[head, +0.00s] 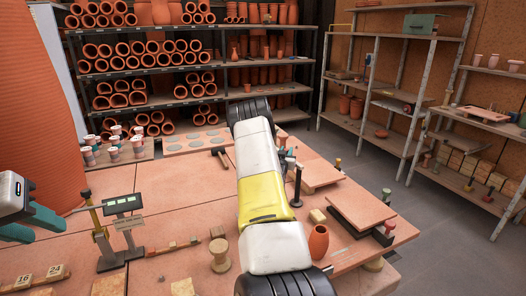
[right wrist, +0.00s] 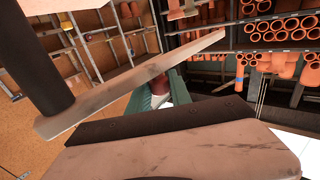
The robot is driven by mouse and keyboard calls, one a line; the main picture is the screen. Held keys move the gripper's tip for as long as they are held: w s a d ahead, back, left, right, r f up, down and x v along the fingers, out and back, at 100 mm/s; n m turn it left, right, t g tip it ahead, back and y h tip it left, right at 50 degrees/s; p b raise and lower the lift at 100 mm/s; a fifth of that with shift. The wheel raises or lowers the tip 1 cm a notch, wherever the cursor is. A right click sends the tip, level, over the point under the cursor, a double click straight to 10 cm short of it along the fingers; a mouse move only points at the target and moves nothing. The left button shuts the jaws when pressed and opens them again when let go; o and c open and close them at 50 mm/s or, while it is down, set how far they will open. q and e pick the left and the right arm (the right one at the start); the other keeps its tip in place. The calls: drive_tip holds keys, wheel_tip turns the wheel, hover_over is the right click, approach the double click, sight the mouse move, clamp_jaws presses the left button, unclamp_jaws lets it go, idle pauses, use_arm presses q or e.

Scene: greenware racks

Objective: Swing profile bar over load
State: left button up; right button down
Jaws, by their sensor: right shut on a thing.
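My left gripper (head: 48,228) is at the left edge of the head view. Its teal fingers stand apart with nothing between them, left of the scale. My right arm crosses the middle of the head view and hides much of the table behind it. In the right wrist view the teal fingers of my right gripper (right wrist: 163,88) are shut on a dark red handle. A pale bar (right wrist: 130,90) runs slanting beside them, meeting a black post at the left. I cannot tell for sure whether this is the profile bar. A board with a dark edge (right wrist: 180,150) fills the foreground.
A scale with a lit display (head: 122,205) stands on the table, near a wooden spool (head: 219,255). Racks of clay pipes (head: 150,52) stand behind. Floor is clear at the right.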

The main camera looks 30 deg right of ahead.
drive_tip(key=shift+a, duration=0.1)
drive_tip(key=c, duration=1.2)
unclamp_jaws()
drive_tip(key=shift+v, duration=3.9)
